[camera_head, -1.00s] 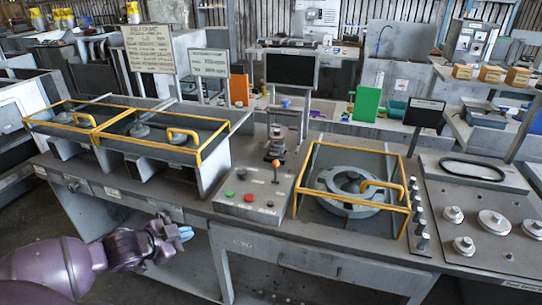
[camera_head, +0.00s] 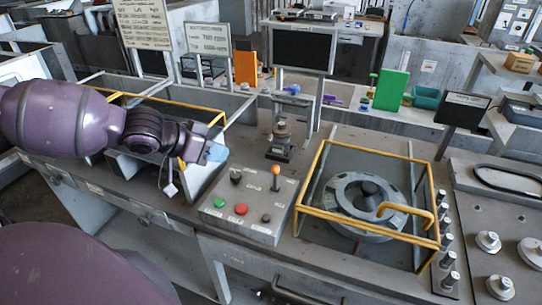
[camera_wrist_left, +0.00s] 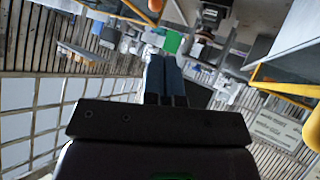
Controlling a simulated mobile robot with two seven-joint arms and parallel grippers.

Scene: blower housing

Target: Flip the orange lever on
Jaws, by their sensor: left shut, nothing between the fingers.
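The orange lever (camera_head: 276,171), a thin stem with an orange knob, stands upright on a grey control box (camera_head: 243,211) with red and green buttons. My left gripper (camera_head: 217,153) has pale blue fingers and is up and left of the lever, apart from it, near the corner of a yellow-railed bay. In the left wrist view its fingers (camera_wrist_left: 165,78) are together and hold nothing. An orange rounded shape (camera_wrist_left: 155,5) shows at the top edge there; I cannot tell whether it is the lever knob. My right gripper is not in view.
A yellow-framed housing with a grey ring (camera_head: 338,190) is right of the control box. A dark post (camera_head: 281,138) and a monitor (camera_head: 305,48) stand behind the lever. A yellow rail (camera_head: 160,100) runs behind my left arm. The space between gripper and lever looks clear.

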